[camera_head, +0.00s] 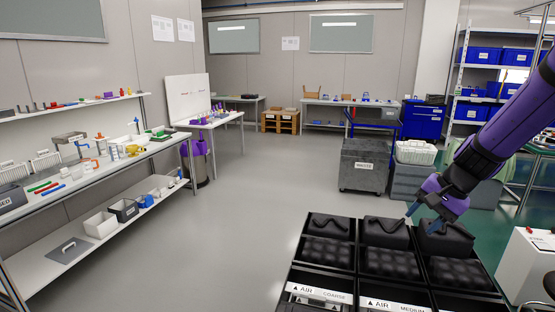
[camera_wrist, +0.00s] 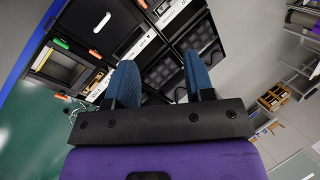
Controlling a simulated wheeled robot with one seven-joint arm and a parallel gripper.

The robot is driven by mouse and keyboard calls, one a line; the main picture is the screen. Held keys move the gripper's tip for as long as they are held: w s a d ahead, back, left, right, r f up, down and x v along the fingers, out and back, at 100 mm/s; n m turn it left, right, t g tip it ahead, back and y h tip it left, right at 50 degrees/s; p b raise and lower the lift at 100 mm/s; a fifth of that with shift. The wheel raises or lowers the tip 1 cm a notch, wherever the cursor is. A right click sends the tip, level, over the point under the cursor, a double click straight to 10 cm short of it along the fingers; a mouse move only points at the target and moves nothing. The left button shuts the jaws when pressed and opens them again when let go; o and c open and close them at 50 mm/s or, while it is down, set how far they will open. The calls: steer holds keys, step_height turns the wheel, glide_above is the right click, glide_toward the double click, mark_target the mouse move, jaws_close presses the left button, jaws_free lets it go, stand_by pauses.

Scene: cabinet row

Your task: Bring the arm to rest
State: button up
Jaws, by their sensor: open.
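My gripper (camera_head: 420,218) hangs at the end of my purple arm on the right of the head view, over the back part of a black compartment rack. In the wrist view, the two blue fingers of my gripper (camera_wrist: 158,85) stand apart with nothing between them. The black rack (camera_head: 340,280) has labelled front strips, one reading "AIR COARSE" and one "AIR MEDIUM". Dark foam-like pieces (camera_head: 326,252) lie in its compartments. I cannot tell how far the fingertips are above the rack.
A long workbench (camera_head: 100,160) with small parts runs along the left. A grey wheeled bin (camera_head: 363,165) and blue cart (camera_head: 372,125) stand behind the rack. A white box (camera_head: 527,265) is at the right. The grey floor (camera_head: 220,235) in the middle is clear.

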steer(key=s+a+r+n+t+h, duration=0.1)
steer(key=s+r+n, duration=0.1)
steer(key=s+r, duration=0.3)
steer(key=s+a+r+n+h, duration=0.1)
steer(key=s+r+n, duration=0.2)
steer(key=s, duration=0.8)
steer(key=s+a+r+n+t+h, duration=0.1)
steer(key=s+r+n+h, duration=0.1)
steer(key=s+r, duration=0.4)
steer(key=shift+s+r+n+t, duration=0.35)
steer(key=shift+s+n, duration=0.35)
steer(key=shift+s, duration=0.35)
steer(key=shift+a, duration=0.1)
